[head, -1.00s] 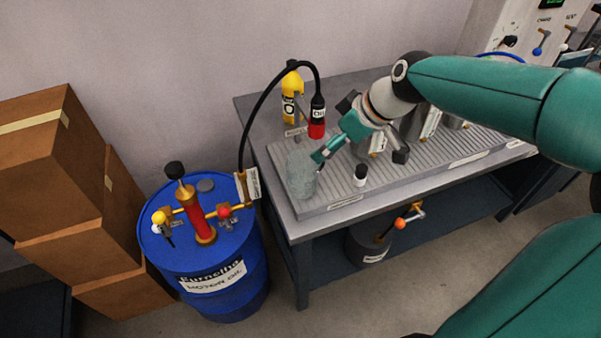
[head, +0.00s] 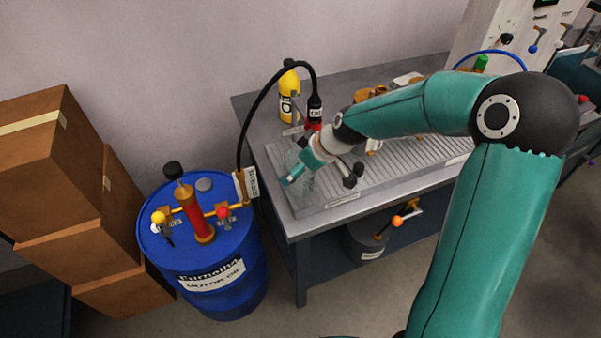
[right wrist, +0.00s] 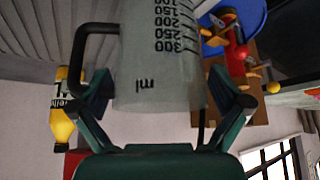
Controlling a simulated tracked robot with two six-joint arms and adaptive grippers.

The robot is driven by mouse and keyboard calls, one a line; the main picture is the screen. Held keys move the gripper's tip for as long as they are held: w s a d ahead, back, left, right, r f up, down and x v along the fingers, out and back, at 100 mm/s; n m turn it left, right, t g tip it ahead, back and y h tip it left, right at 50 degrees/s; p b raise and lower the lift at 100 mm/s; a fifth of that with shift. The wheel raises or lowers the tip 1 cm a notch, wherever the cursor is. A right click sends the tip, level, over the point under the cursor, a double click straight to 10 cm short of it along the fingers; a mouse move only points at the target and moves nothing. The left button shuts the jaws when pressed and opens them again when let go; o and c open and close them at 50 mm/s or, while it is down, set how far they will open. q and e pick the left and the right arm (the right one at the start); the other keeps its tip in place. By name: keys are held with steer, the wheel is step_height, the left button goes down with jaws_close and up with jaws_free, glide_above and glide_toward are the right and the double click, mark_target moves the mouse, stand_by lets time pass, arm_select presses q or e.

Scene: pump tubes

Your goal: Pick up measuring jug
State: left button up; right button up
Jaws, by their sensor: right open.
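The measuring jug (head: 304,187) is clear and hard to make out in the head view, at the left front of the ribbed tray (head: 340,197). In the right wrist view the jug (right wrist: 158,70) appears upside down, with black graduation marks, an "ml" label and a black handle at its left. My right gripper (head: 299,166) is at the jug, partly covering it. In the wrist view the open fingers of my right gripper (right wrist: 162,92) stand on either side of the jug, and a gap shows on at least one side. My left gripper is not in view.
A blue oil drum (head: 205,270) with a red pump stands left of the workbench (head: 300,232). A black hose (head: 251,115) arches from it to the bench. A yellow bottle (head: 288,95) stands behind the jug. Cardboard boxes (head: 60,170) are stacked at far left.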

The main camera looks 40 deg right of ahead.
steer(key=shift+w+a+f, duration=0.15)
steer(key=shift+w+f, duration=0.15)
steer(key=shift+f, duration=0.2)
steer(key=c, duration=1.2)
steer(key=shift+o, duration=0.2)
steer(key=shift+r, duration=0.2)
